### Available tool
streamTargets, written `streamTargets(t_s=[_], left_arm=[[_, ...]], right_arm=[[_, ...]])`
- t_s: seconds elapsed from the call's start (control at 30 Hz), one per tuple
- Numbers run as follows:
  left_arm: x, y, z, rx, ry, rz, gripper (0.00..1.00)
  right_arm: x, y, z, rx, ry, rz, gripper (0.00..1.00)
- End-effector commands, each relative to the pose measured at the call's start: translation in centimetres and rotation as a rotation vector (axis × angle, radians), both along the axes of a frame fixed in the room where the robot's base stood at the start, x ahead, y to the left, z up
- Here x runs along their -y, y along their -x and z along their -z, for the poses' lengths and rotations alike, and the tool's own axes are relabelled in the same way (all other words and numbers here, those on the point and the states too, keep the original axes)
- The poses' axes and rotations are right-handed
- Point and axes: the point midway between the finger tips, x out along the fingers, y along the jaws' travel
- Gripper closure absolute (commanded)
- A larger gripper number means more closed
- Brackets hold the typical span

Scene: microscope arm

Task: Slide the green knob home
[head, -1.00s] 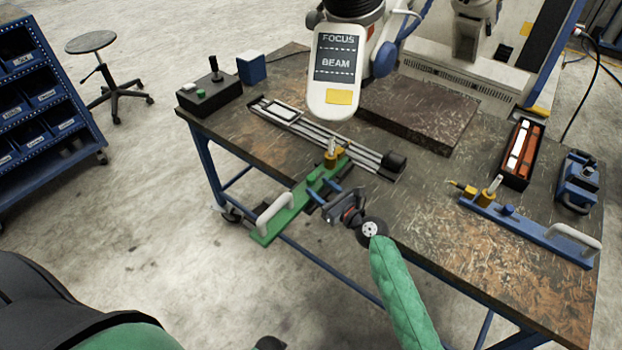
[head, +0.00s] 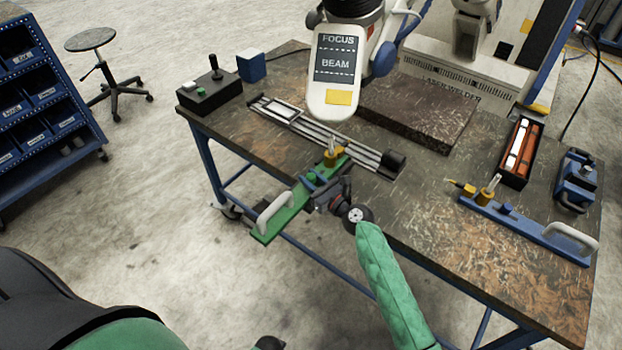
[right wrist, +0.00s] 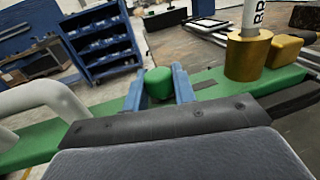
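The green knob (head: 311,177) stands on a green bar (head: 273,222) with a pale handle at its near end. The bar's far end, with a brass-coloured fitting (head: 333,157), reaches the slotted rail on the bench. My right gripper (right wrist: 159,85) has its two blue fingers on either side of the green knob (right wrist: 159,82), close against it with no clear gap. In the head view the right gripper (head: 318,188) sits at the bar's near right side and hides part of it.
A rail (head: 325,138) with a black end block lies on the bench behind the bar. A blue bar (head: 525,230) with a similar handle lies at right. The "FOCUS BEAM" head (head: 335,75) hangs above the rail. Floor in front of the bench is clear.

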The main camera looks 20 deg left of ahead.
Motion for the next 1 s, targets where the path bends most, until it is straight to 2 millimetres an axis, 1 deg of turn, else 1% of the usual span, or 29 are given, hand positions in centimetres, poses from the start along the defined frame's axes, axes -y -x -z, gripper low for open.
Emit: streamTargets(t_s=[0.13,0.27,0.33,0.4,0.5,0.63,0.67,0.73,0.77,0.87,1.0], left_arm=[[0.0,0.0,0.1,-0.001,0.0,0.0,0.24],[0.1,0.0,0.1,-0.013,0.0,0.0,0.24],[0.3,-0.3,-0.7,-0.011,0.002,-0.001,0.24],[0.5,-0.6,-1.7,-0.009,0.005,-0.002,0.24],[0.7,-0.5,-2.3,-0.004,0.009,-0.003,0.24],[0.8,0.3,-1.9,-0.014,0.009,-0.003,0.24],[0.7,0.5,-1.7,-0.017,0.009,-0.003,0.24],[0.7,0.8,-1.4,-0.024,0.007,-0.003,0.24],[0.6,0.9,-1.3,-0.026,0.006,-0.003,0.24],[0.6,0.7,-1.3,-0.026,0.006,-0.003,0.24],[0.6,0.1,-1.5,-0.016,0.006,-0.002,0.24]], right_arm=[[0.1,-0.2,0.1,0.0,0.0,0.0,1.0],[0.6,-1.8,0.2,0.0,0.001,0.002,1.0],[1.0,-2.8,0.2,0.001,0.001,0.002,1.0],[1.2,-3.3,0.1,0.0,0.001,0.001,1.0],[1.3,-3.3,0.1,0.0,0.001,0.002,1.0],[1.3,-3.3,0.1,0.0,0.001,0.002,1.0],[1.3,-3.3,0.1,0.0,0.001,0.002,0.7],[1.3,-3.3,0.1,0.0,0.001,0.002,0.56],[1.3,-3.3,0.1,0.0,0.001,0.002,0.53],[1.2,-3.2,0.1,-0.001,0.001,0.001,0.53],[1.2,-3.2,0.1,-0.001,0.001,0.001,0.53]])
